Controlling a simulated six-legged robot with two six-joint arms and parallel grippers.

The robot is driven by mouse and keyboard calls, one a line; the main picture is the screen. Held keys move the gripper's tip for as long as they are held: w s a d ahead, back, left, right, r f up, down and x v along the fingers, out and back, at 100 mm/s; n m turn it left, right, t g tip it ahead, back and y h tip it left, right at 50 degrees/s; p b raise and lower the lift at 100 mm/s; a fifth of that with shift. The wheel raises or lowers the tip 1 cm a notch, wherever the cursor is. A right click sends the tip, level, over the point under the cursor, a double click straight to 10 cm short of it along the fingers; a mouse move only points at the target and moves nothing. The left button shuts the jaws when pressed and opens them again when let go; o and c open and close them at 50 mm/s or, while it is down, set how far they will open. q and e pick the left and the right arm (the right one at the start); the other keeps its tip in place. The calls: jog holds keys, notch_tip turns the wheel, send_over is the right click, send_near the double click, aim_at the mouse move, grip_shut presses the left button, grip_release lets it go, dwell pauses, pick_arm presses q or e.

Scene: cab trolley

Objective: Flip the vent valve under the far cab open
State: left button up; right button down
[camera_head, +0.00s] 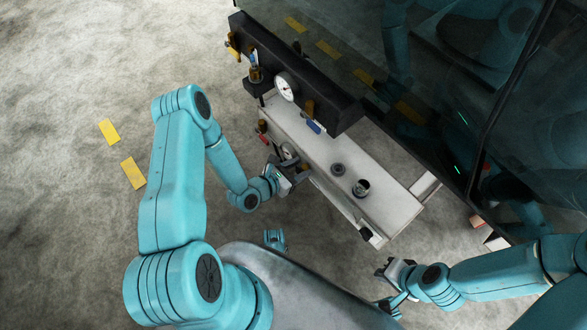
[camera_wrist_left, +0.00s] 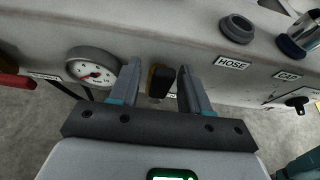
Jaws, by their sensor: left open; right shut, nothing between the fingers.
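My left gripper (camera_head: 296,176) is at the front face of the white trolley (camera_head: 390,210). In the left wrist view it is open, its fingers (camera_wrist_left: 158,85) on either side of a brass valve with a black lever (camera_wrist_left: 160,78), with a gap on each side. The label under this valve is mostly hidden. Under the dark cab beam (camera_head: 330,98) are a brass fitting with a blue handle (camera_head: 313,127) and, further left, a brass fitting (camera_head: 255,74). I cannot tell which is the vent valve. My right gripper (camera_head: 390,272) is shut and empty, away from the trolley.
A round gauge (camera_wrist_left: 95,68) and a red handle (camera_wrist_left: 16,80) are left of the fingers. HOSE (camera_wrist_left: 232,62) and CAP (camera_wrist_left: 288,76) labels are on the right. Another gauge (camera_head: 285,87) is on the beam. The glass cab (camera_head: 420,60) fills the upper right.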

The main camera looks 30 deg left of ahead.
pick_arm(q)
jog(key=p+v, duration=0.4)
jog(key=v, duration=1.2)
jog(key=shift+r, duration=0.15)
